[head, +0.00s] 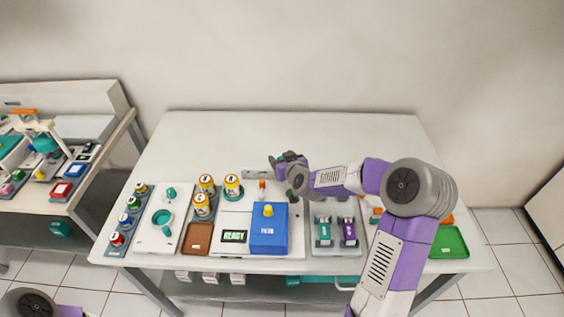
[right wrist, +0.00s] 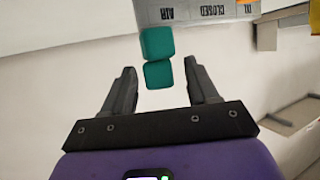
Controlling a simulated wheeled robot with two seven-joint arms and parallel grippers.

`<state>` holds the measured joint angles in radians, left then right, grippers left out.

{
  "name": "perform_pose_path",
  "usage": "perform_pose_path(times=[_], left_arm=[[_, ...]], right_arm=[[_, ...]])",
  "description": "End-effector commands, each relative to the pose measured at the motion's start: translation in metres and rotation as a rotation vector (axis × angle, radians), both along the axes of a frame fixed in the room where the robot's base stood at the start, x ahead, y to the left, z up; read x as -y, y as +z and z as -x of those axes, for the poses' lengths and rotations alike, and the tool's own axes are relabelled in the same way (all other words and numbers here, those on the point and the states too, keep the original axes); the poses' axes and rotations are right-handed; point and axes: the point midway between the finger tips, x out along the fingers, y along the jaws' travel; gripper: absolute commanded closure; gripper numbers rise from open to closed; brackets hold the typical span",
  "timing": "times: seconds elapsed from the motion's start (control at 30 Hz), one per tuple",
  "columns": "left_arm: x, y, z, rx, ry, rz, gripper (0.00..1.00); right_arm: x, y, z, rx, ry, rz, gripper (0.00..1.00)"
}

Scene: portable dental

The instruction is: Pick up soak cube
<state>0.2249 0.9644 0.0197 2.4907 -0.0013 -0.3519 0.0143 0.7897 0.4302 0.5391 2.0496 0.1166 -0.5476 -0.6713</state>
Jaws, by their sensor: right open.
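My right gripper (head: 288,164) is over the middle of the table in the head view, at the back of the equipment. In the right wrist view my right gripper (right wrist: 160,72) is open, with a finger on each side. Two teal blocks, an upper one (right wrist: 157,42) and a lower one (right wrist: 158,74), show between and beyond the fingertips, with visible gaps to both fingers. No label marks either as the soak cube, so I cannot tell which it is. In the head view my gripper and arm hide part of this area. My left gripper is out of view.
A grey panel (right wrist: 205,11) marked AIR and CLOSED is beside the teal blocks. A blue box (head: 268,238), yellow cans (head: 232,185), a brown tray (head: 197,239) and a green tray (head: 448,243) stand on the table (head: 200,135). The table's back is clear.

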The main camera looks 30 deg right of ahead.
Motion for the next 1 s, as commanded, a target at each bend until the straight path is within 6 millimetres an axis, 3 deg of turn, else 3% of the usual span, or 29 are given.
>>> perform_pose_path(times=[0.2, 0.6, 0.83, 1.0], left_arm=[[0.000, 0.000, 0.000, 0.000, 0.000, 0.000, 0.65], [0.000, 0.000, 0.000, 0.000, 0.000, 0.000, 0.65], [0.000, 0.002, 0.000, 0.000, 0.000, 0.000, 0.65], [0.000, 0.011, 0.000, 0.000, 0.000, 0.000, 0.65]], right_arm=[[0.000, 0.000, -0.001, 0.000, 0.001, 0.000, 0.42], [0.000, 0.000, -0.001, 0.000, 0.001, 0.000, 1.00], [0.000, 0.005, -0.001, 0.002, 0.001, 0.001, 1.00], [0.000, 0.033, -0.001, 0.005, 0.001, 0.003, 1.00]])
